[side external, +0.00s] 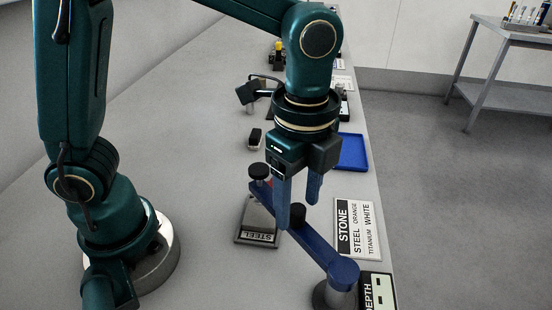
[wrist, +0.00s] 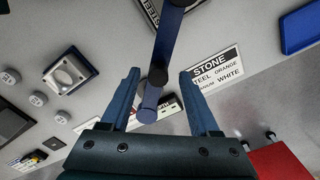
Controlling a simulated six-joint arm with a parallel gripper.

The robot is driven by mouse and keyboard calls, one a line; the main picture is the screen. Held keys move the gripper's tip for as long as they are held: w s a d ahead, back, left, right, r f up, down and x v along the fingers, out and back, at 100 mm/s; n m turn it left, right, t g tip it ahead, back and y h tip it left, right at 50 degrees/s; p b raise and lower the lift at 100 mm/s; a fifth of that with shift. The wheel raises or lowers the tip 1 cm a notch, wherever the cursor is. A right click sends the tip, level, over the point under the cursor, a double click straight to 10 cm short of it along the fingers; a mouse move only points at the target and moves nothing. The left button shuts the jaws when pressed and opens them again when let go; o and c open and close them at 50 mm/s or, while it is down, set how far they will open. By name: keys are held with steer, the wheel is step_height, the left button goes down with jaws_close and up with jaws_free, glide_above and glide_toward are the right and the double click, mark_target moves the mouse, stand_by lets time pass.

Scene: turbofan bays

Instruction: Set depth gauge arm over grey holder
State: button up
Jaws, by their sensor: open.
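The blue depth gauge arm (side external: 318,247) runs from a round pivot on a dark post beside the DEPTH label (side external: 377,290) to a far end with a black knob (side external: 259,172). A second black knob (side external: 297,212) stands midway along it. My gripper (side external: 299,211) is open, its fingers around the middle knob; contact is unclear. In the wrist view the arm (wrist: 168,40) passes between the fingers (wrist: 159,75). A grey plate marked STEEL (side external: 257,222) lies below the arm's far end. A grey square holder with a round recess (wrist: 70,70) shows left in the wrist view. I cannot tell which is the task's holder.
A STONE, STEEL, TITANIUM card (side external: 357,229) lies right of the arm, with a blue tray (side external: 353,152) behind it. A small black object (side external: 254,138) sits further back. Several grey round pieces (wrist: 38,98) and a red block (wrist: 278,161) show in the wrist view.

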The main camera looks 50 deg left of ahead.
mark_target(298, 205)
steer(key=shift+r, duration=2)
steer(key=shift+w+a+r, duration=0.2)
steer(key=shift+r, duration=0.1)
steer(key=s+a+n+t, duration=0.5)
steer(key=a+n, duration=0.5)
steer(key=n, duration=0.6)
steer(key=shift+s+a+t, duration=0.3)
steer(key=shift+s+a, duration=0.05)
steer(key=shift+s, duration=0.5)
